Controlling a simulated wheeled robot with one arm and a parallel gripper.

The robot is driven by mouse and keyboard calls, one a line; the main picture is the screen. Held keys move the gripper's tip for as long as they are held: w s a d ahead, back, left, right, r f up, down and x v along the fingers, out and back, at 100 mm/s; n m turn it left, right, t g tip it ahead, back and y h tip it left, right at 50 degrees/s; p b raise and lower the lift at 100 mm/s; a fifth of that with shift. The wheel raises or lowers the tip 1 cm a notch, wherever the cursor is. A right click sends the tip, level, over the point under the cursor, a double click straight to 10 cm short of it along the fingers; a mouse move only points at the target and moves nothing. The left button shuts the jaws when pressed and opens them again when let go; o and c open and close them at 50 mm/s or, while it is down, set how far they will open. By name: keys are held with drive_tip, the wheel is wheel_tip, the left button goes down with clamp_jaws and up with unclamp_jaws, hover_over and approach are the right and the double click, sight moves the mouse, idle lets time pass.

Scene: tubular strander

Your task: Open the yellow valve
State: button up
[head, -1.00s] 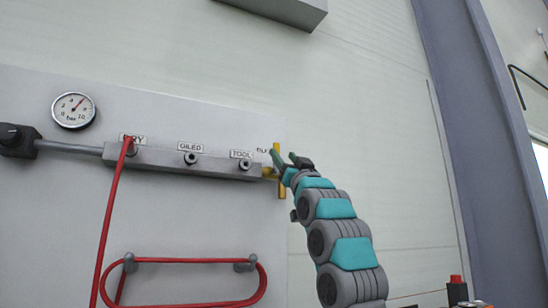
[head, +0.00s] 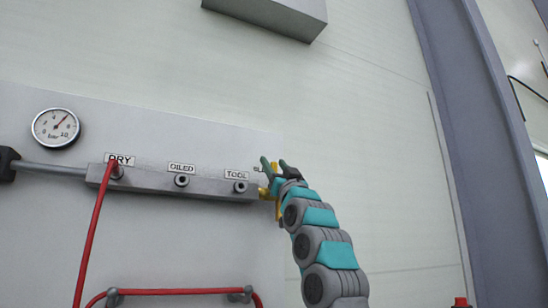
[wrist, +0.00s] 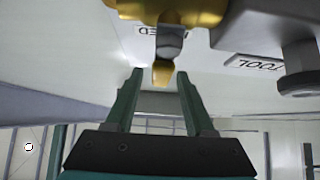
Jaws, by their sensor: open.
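The yellow valve (head: 264,193) sits at the right end of the grey manifold bar on the wall panel. In the wrist view, the yellow valve body (wrist: 185,10) is at the top, and a yellow handle end shows between and just beyond the fingertips of my gripper (wrist: 157,72). I cannot tell whether a finger touches it.
The manifold bar (head: 150,181) carries outlets labelled DRY, OILED and TOOL. A red hose (head: 90,235) hangs from the DRY outlet. A pressure gauge (head: 55,128) is at upper left. A grey box (head: 270,15) sticks out above. The wall right of the valve is clear.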

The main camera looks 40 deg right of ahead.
drive_tip(key=shift+w+r, duration=0.15)
drive_tip(key=shift+w, duration=0.1)
clamp_jaws()
idle(0.3)
idle(0.9)
